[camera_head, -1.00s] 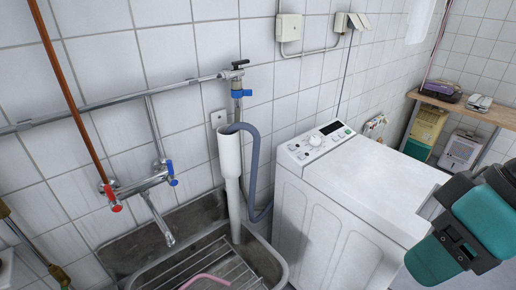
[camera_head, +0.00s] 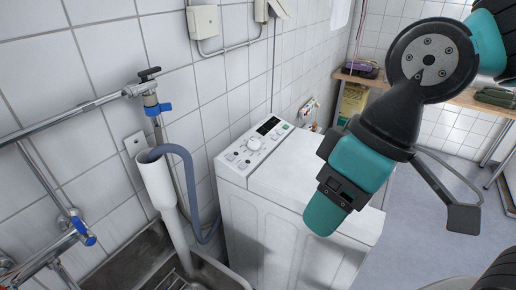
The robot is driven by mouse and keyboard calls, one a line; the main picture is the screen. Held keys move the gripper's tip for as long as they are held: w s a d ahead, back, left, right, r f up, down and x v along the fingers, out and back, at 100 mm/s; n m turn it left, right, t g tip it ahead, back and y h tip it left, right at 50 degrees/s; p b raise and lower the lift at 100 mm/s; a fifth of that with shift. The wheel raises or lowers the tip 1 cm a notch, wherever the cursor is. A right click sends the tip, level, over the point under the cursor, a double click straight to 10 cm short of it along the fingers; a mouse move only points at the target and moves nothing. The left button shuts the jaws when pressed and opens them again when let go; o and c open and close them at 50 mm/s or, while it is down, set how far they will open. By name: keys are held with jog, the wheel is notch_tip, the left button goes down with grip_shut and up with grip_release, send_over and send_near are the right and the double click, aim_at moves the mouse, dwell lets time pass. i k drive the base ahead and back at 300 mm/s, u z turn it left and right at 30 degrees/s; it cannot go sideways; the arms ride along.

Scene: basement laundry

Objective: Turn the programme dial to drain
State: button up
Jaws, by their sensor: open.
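The programme dial (camera_head: 254,143) is a round white knob on the sloping control panel at the back of a white top-loading washing machine (camera_head: 297,178). Its pointer and printed marks are too small to read. A dark display (camera_head: 268,126) sits beside the dial, with small buttons around them. My gripper (camera_head: 337,197), teal and black at the end of my arm, is raised in front of the machine's right side, to the right of the dial and clear of it. It is open with nothing visible in it. It hides part of the lid and the right side.
A grey drain hose (camera_head: 190,180) runs from a white standpipe (camera_head: 158,182) close to the machine's left side. A metal sink (camera_head: 145,262) is at lower left, with pipes and taps on the tiled wall. A wooden bench (camera_head: 400,84) stands behind. Floor (camera_head: 400,250) shows clear at right.

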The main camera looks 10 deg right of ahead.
aim_at(254, 144)
jog(key=k, duration=0.5)
jog(key=z, duration=1.75)
jog(key=i, duration=1.1)
jog(key=u, duration=3.55)
jog(key=i, duration=0.5)
jog(key=z, duration=0.1)
